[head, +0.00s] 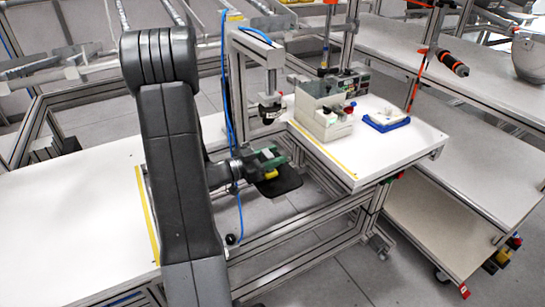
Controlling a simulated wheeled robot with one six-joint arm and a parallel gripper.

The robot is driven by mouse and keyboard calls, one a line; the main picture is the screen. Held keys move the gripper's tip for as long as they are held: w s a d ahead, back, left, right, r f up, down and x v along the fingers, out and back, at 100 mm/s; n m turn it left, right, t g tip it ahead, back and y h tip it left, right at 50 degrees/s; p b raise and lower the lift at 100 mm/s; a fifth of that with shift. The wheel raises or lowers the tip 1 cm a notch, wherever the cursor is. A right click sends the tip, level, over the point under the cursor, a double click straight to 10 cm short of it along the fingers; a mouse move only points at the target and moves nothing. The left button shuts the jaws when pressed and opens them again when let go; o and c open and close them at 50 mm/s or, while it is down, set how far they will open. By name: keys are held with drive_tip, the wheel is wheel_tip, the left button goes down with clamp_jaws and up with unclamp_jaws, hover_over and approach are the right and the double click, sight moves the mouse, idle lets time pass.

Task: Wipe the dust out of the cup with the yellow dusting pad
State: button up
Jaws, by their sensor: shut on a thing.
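My gripper (266,163) is in the middle of the head view, beside the gap between the two white tables. It is shut on the small yellow dusting pad (271,174), of which only a little shows. A flat dark piece (280,183) is just below the pad; I cannot tell whether they touch. I cannot make out the cup for certain. A dark round fitting (269,108) hangs under a metal post above and behind my gripper. Its inside and any dust are not visible.
A beige bench machine (325,108) with red knobs stands on the right white table (405,148). A blue tray (386,122) with a pale piece lies beside it. A blue hose (227,80) runs down the post. The left white table (70,220) is largely clear.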

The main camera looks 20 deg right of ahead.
drive_tip(key=shift+r+p, duration=1.3)
drive_tip(key=shift+r, duration=0.55)
drive_tip(key=s+d+b, duration=0.1)
drive_tip(key=s+b, duration=0.1)
drive_tip(key=s, duration=1.3)
drive_tip(key=shift+d, duration=0.1)
drive_tip(key=w+a+r+n+t+y+p, duration=0.1)
drive_tip(key=w+a+n+t+p, duration=0.15)
drive_tip(key=w+t, duration=0.2)
drive_tip(key=w+a+r+n+t+y+p, duration=0.1)
drive_tip(key=w+a+n+t, duration=0.15)
drive_tip(key=w, duration=0.35)
drive_tip(key=w+a+f+n+t+y+p, duration=0.2)
drive_tip(key=w+a+n+t+y, duration=0.2)
drive_tip(key=a, duration=0.8)
drive_tip(key=w+a+f+n+t+y+p, duration=0.2)
drive_tip(key=w+a+n+t+y, duration=0.3)
drive_tip(key=w+a+n+y, duration=0.3)
drive_tip(key=w+a+y+p, duration=0.1)
drive_tip(key=a+y, duration=0.3)
drive_tip(key=a, duration=0.1)
drive_tip(key=shift+w+f, duration=0.25)
drive_tip(key=shift+f, duration=0.05)
